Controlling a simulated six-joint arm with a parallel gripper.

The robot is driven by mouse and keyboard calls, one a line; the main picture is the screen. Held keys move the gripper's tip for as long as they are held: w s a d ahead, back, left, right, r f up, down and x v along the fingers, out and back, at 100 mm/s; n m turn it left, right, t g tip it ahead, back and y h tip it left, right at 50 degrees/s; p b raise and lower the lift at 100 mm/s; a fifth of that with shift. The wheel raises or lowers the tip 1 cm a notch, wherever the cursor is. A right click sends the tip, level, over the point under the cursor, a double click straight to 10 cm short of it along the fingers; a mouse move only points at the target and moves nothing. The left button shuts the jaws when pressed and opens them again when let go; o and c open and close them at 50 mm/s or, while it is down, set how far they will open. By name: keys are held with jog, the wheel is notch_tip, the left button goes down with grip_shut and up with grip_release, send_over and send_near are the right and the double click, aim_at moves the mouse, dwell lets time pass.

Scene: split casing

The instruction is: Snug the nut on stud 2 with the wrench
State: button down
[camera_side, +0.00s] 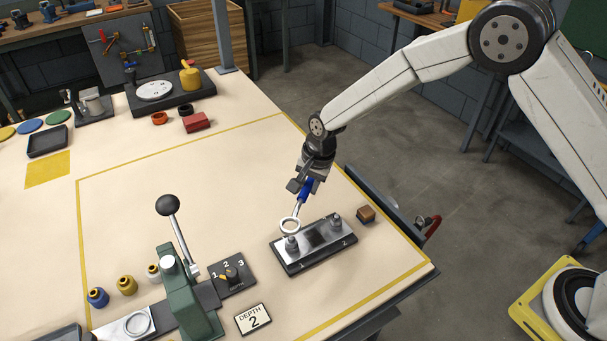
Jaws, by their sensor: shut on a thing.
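My gripper (306,184) is shut on the blue handle of the wrench (304,194). The wrench hangs tilted down to the left, and its pale ring end (290,225) shows just above and behind the left stud with its nut (292,243). I cannot tell whether the ring touches this stud. The right stud with its nut (335,223) stands clear of the wrench. Both studs rise from a silver casing on a dark base (318,257), with a dark square between them.
A small brown block (366,214) sits right of the casing. A green lever press (190,290) with a black knob stands at the front left, beside a 1-2-3 dial (232,276) and a "DEPTH 2" card (253,319). The mat behind the casing is clear.

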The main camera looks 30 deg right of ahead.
jog(key=shift+d, duration=0.15)
jog(key=shift+s+d, duration=0.1)
jog(key=shift+d, duration=0.2)
jog(key=s+d+m, duration=0.2)
jog(key=d, duration=0.2)
jog(key=s+d+m+h, duration=0.1)
jog(key=s+d+m, duration=0.1)
jog(key=d, duration=0.3)
jog(key=s+d+f+m, duration=0.1)
jog(key=s+d+m, duration=0.1)
jog(key=d+m, duration=0.1)
jog(key=shift+s+d+f+m, duration=0.1)
jog(key=shift+s+d+m, duration=0.2)
jog(key=shift+d, duration=0.5)
jog(key=shift+w, duration=0.25)
jog(key=shift+w+a+f+n+y, duration=0.15)
jog(key=shift+w+a+f+n, duration=0.2)
jog(key=shift+w+n, duration=0.55)
jog(key=shift+w+a+f+n+y, duration=0.1)
jog(key=shift+w+f+n, duration=0.5)
jog(key=shift+n, duration=0.45)
jog(key=shift+w+a+f+n+y, duration=0.15)
jog(key=shift+w+a+f+n, duration=0.15)
jog(key=shift+w+n, duration=0.65)
jog(key=shift+s+f, duration=0.1)
jog(key=shift+f, duration=1.05)
